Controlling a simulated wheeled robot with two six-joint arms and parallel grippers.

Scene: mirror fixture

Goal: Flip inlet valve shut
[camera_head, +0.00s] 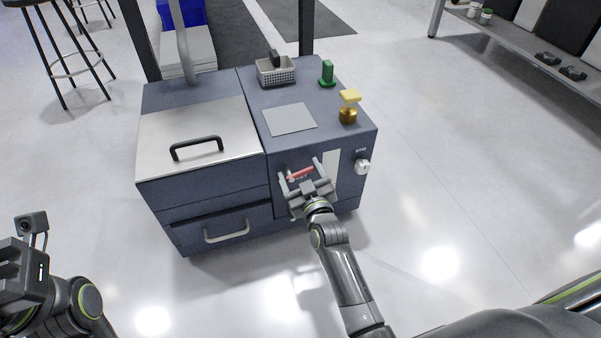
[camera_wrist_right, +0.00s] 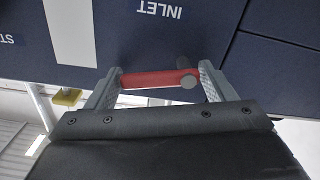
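The inlet valve's red lever (camera_head: 300,174) is on the front face of the dark blue cabinet, lying nearly level. My right gripper (camera_head: 303,170) is open in front of that face, with one finger off each end of the lever. In the right wrist view the lever (camera_wrist_right: 158,79) spans most of the gap between the fingertips (camera_wrist_right: 158,78), with a grey round pivot (camera_wrist_right: 188,81) near its right end. I cannot tell whether a finger touches it. The INLET label (camera_wrist_right: 161,10) shows upside down there. My left gripper (camera_head: 22,272) is at the lower left, away from the cabinet; its fingers are unclear.
A white knob (camera_head: 363,167) sticks out right of the lever, beside a pale strip (camera_head: 331,172). On top are a grey basket (camera_head: 276,72), a green object (camera_head: 327,74) and a brass-yellow piece (camera_head: 348,108). A drawer handle (camera_head: 227,231) juts out at left. The floor in front is clear.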

